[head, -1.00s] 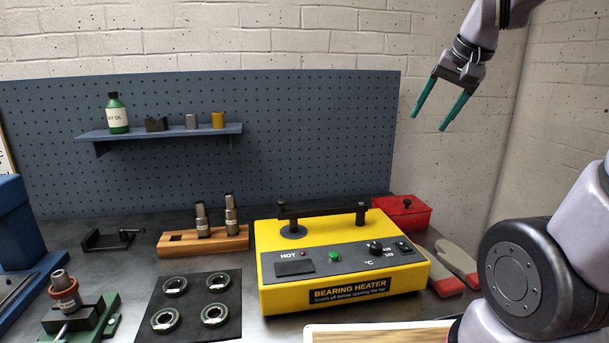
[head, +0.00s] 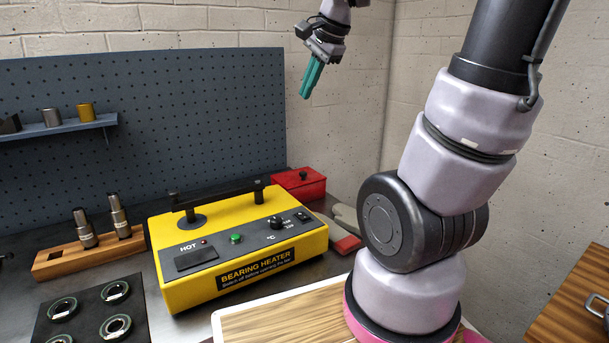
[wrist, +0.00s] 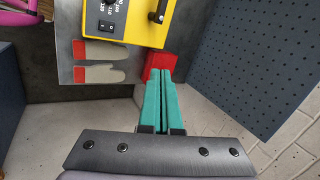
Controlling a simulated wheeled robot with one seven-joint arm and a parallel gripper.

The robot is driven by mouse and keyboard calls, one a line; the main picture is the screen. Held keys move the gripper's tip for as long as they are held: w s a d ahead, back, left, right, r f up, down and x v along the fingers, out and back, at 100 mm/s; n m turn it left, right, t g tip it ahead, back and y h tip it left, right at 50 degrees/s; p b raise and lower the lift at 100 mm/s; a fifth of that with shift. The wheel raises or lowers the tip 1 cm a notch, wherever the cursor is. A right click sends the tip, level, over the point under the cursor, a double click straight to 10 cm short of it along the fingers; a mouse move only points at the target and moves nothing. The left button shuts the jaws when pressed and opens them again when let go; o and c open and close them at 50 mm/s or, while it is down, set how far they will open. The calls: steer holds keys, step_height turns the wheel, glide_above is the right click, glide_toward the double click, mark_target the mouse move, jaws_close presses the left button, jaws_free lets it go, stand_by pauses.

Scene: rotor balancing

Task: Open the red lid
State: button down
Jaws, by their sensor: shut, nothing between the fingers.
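The red box with its red lid (head: 299,175) stands at the back right of the bench, behind and right of the yellow heater. A small dark knob shows on top of the lid, which lies flat on the box. In the wrist view the red box (wrist: 160,62) shows just beyond my fingertips, partly hidden by them. My gripper (head: 306,95) has green fingers and is raised well above the box in the head view. The fingers are pressed together and empty, and they also show in the wrist view (wrist: 161,72).
The yellow bearing heater (head: 230,245) stands left of the box, with a dark bar on top. Grey and red gloves (head: 346,222) lie in front of the box. A blue pegboard (head: 200,120) rises behind. A wooden rack (head: 85,253) stands farther left.

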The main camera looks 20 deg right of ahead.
steer(key=w+d+f+m+g, duration=0.2)
steer(key=w+d+f+m, duration=0.2)
steer(key=w+f+m, duration=0.75)
steer(key=m+g+h, duration=0.1)
steer(key=m+h, duration=0.1)
steer(key=m, duration=0.6)
glide_toward(307, 181)
steer(key=x, duration=0.6)
steer(key=shift+a+f, duration=0.1)
steer(key=shift+f, duration=0.25)
steer(key=shift+r+h, duration=0.15)
steer(key=shift+h, duration=0.15)
steer(key=shift+w+r+g, duration=0.15)
steer(key=shift+r+g, duration=0.15)
steer(key=shift+g, duration=0.2)
